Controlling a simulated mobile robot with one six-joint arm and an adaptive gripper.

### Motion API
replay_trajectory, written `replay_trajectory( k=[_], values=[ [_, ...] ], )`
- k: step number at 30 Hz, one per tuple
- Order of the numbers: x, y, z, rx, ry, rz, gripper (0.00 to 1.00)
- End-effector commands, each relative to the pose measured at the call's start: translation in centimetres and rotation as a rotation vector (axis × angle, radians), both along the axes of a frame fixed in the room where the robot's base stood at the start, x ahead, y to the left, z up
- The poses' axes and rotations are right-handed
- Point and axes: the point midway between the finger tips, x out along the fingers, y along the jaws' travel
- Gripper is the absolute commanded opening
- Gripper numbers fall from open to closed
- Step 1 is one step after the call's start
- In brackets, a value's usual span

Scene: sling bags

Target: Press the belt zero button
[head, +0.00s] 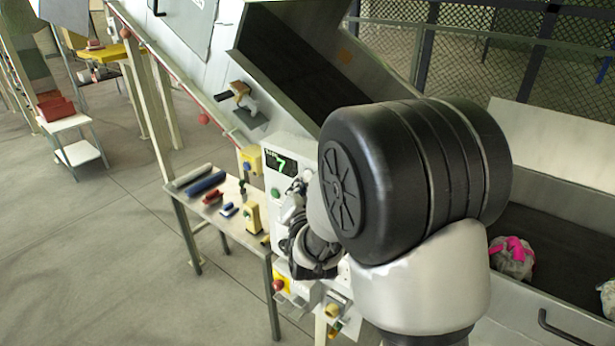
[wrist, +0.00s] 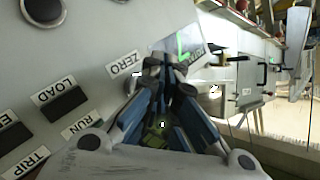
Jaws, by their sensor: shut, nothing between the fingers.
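The control panel is pale grey in the wrist view (wrist: 85,40), with black rectangular buttons and printed labels. The ZERO label (wrist: 125,65) is just left of my fingertips. My gripper (wrist: 167,82) is shut and empty, its tips in front of the panel beside that label. The zero button itself is hidden behind the fingers, and I cannot tell whether they touch it. In the head view my gripper (head: 300,190) is close to the panel face, partly covered by my arm, beneath the display (head: 282,162) showing a green 7.
A green button (head: 275,192) and yellow boxes (head: 250,160) stand by the panel. A side table (head: 215,215) holds rolls and small tools. The belt (head: 555,260) carries bags at right. Open floor lies left.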

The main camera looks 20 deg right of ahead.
Motion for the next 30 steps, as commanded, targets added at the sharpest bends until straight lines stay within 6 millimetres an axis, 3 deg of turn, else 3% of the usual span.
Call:
replay_trajectory(
  k=[30],
  values=[
    [0.72,-0.97,-0.01,0.000,-0.001,-0.001,0.00]
  ],
)
